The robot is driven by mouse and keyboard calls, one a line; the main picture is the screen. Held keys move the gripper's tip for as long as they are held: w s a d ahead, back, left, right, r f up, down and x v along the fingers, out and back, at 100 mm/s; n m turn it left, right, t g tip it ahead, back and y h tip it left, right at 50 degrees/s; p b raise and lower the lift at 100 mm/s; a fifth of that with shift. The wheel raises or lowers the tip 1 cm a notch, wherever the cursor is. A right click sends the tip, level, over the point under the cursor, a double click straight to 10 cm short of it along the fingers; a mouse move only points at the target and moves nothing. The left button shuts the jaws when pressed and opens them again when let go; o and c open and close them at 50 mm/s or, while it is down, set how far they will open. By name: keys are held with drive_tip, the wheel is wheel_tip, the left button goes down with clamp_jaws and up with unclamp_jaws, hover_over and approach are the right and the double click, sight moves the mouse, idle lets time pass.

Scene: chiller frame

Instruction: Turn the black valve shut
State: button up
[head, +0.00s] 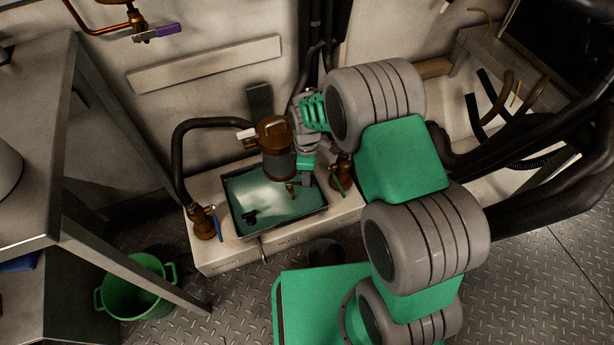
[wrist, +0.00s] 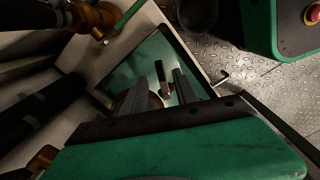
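A small copper fitting (head: 291,188) shows below the brown cylindrical body (head: 275,140) over the water-filled tray. In the wrist view a black lever (wrist: 161,73) with a copper end (wrist: 167,93) stands over the tray, just beyond my fingertips; it looks like the black valve's handle. My gripper (head: 306,178) is pointing down at the right side of the cylinder. In the wrist view my gripper's two fingers (wrist: 158,88) are apart, with the lever seen in the gap. I cannot tell whether they touch it. The fingers hide part of the cylinder and tray.
The tray (head: 240,232) sits on a pale block. A blue-levered valve (head: 205,224) stands left, a green-levered valve (head: 339,177) right, close to my gripper. A white handle (head: 247,133) is by the cylinder. A black hose (head: 180,150) runs left; a green bucket (head: 135,290) stands on the floor.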

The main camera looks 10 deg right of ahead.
drive_tip(key=shift+r+p, duration=0.35)
drive_tip(key=shift+r, duration=1.5)
drive_tip(key=shift+c, duration=0.3)
